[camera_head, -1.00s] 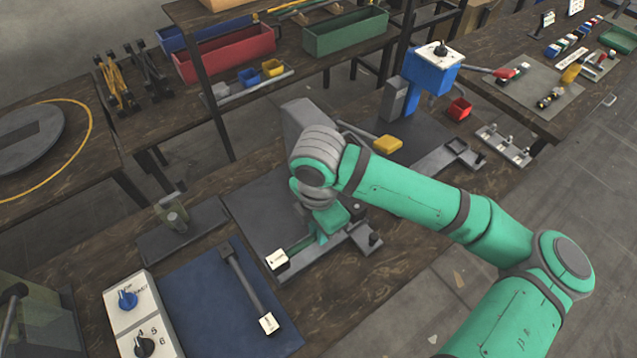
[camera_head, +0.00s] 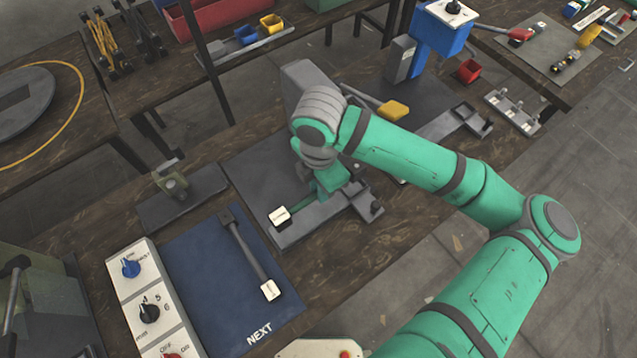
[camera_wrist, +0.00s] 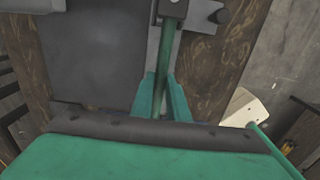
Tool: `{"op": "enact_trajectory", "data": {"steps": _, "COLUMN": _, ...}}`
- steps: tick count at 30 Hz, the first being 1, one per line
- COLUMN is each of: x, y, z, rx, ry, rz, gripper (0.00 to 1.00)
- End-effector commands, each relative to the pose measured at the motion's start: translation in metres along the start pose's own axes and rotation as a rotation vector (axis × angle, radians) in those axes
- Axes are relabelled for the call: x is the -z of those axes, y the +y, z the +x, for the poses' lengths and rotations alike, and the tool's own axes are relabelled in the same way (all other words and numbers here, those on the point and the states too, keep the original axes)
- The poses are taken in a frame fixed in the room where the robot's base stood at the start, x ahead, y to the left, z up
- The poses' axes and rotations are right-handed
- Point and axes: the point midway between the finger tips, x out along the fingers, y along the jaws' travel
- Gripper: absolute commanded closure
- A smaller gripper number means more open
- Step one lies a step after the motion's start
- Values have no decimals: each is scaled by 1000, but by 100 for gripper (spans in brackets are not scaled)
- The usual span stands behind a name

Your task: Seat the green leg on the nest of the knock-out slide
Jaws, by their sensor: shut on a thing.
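My gripper (camera_head: 324,188) is shut on the green leg (camera_head: 303,204), low over the grey press fixture (camera_head: 318,216). A white tagged block shows at the leg's near left end (camera_head: 280,217). In the wrist view the leg (camera_wrist: 168,62) runs between my two green fingers (camera_wrist: 161,92) up toward grey metal at the top edge. The grey block with a round knob (camera_wrist: 218,15) is beside its far end there. My gripper and wrist hide part of the leg in the head view. I cannot tell whether the leg touches the nest of the slide.
A dark grey leg with a white tag (camera_head: 248,254) lies on the blue mat (camera_head: 205,285). A control box with knobs (camera_head: 148,312) stands left of it. A small grey fixture (camera_head: 178,190) is behind. A yellow-ended lever (camera_head: 393,110) rises behind my wrist.

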Motion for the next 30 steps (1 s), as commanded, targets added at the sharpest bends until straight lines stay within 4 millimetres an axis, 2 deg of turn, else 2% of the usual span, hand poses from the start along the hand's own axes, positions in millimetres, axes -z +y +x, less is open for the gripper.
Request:
{"op": "enact_trajectory", "data": {"steps": 16, "x": 2, "y": 2, "z": 44, "rx": 0, "ry": 0, "rz": -5, "gripper": 100}}
{"op": "enact_trajectory", "data": {"steps": 30, "x": 1, "y": 1, "z": 53, "rx": -1, "ry": 0, "rz": -3, "gripper": 100}}
